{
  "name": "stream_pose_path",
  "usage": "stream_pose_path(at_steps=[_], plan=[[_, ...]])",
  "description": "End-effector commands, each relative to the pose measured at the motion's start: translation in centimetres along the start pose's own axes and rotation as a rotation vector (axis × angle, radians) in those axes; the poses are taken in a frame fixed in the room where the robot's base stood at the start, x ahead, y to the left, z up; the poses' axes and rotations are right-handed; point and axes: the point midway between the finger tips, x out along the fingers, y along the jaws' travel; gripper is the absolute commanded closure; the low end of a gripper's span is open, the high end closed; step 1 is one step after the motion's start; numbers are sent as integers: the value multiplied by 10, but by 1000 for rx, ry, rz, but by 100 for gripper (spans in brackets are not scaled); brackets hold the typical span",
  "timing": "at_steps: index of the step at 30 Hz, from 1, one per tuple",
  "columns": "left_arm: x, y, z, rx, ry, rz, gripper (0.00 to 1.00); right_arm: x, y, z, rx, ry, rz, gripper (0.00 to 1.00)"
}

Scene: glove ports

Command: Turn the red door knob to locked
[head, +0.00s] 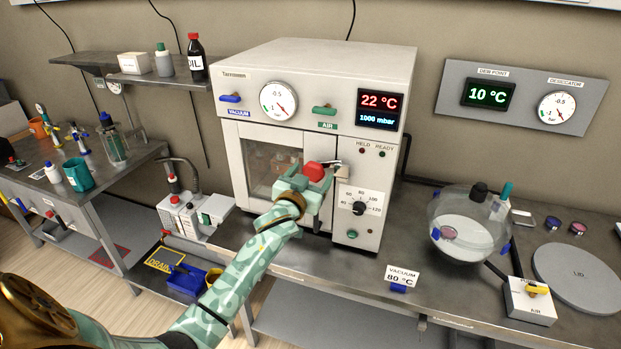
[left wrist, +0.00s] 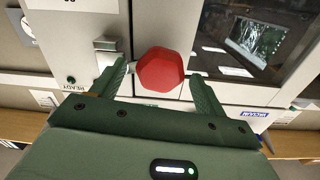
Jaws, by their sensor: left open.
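The red door knob (head: 314,171) is on the door (head: 262,140) of the white vacuum oven. In the left wrist view the knob (left wrist: 160,70) looks like a rounded polygon and sits between the two fingers, with a gap on each side. My left gripper (head: 308,180) is open at the knob; it also shows in the left wrist view (left wrist: 162,80). A metal latch plate (left wrist: 108,46) is beside the knob. The gripper hides part of the door's right edge in the head view. My right gripper is not in view.
The oven (head: 310,75) stands on a grey bench (head: 310,262). A black dial (head: 359,208) is right of the door. A glass desiccator (head: 468,230) and a lid (head: 580,275) stand further right. A white box with valves (head: 192,212) is left of the oven.

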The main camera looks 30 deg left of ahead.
Motion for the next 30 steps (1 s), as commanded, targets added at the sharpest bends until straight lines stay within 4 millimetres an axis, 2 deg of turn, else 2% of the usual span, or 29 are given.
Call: stream_pose_path(at_steps=[6,7,12,14,17,21,24,30], plan=[[1,0,-1,0,1,0,26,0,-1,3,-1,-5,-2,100],[1,0,-1,0,1,0,29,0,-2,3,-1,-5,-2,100],[0,0,0,0,1,0,76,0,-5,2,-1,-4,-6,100],[0,0,0,0,1,0,89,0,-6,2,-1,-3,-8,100],[0,0,-2,37,-1,-1,89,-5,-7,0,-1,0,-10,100],[0,0,-5,220,-5,0,89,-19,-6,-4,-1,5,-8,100],[0,0,-3,327,-6,0,89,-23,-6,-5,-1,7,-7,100],[0,1,0,362,-6,0,89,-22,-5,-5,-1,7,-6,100]])
